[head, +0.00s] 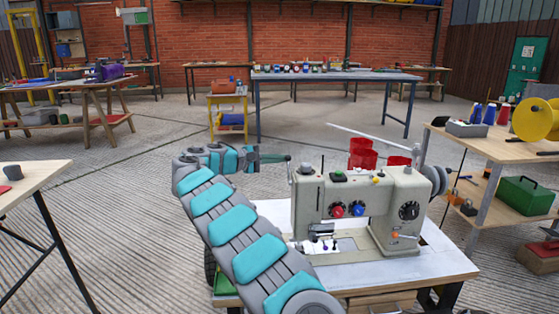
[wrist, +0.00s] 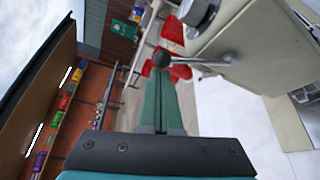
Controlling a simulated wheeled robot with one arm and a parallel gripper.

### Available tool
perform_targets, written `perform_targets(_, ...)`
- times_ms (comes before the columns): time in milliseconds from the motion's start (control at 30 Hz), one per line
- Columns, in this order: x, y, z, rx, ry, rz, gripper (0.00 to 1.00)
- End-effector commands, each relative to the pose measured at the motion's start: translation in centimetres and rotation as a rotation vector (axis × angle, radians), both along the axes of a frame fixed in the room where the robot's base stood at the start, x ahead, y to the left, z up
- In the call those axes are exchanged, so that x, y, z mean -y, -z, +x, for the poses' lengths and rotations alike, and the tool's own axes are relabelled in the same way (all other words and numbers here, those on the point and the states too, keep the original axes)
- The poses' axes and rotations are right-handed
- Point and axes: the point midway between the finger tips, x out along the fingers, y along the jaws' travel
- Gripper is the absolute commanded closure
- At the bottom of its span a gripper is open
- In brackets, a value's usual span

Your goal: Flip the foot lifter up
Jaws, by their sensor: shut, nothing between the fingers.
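The sewing machine (head: 335,198) stands on a pale-topped table in the head view, and its side fills the right of the wrist view (wrist: 250,45). The foot lifter shows in the wrist view as a thin metal rod with a dark ball knob (wrist: 162,59), sticking out from the machine. In the head view the knob (head: 288,158) is small at the machine's left end. My gripper (wrist: 160,78) is shut and empty, its green fingertips right by the knob. I cannot tell whether they touch. In the head view my gripper (head: 284,158) reaches the machine's upper left.
The machine's table (head: 440,264) lies before me, my arm crossing its left side. Red objects (head: 362,152) stand behind the machine. A workbench with a yellow spool (head: 535,120) and a green toolbox (head: 525,196) is at right. Open floor lies behind and left.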

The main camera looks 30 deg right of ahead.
Motion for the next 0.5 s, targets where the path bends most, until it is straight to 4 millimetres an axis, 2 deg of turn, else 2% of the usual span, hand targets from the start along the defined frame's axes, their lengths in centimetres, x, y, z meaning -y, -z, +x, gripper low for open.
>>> perform_targets(500, -0.27, -0.18, -0.51, 0.080, 0.000, -0.038, 1.00)
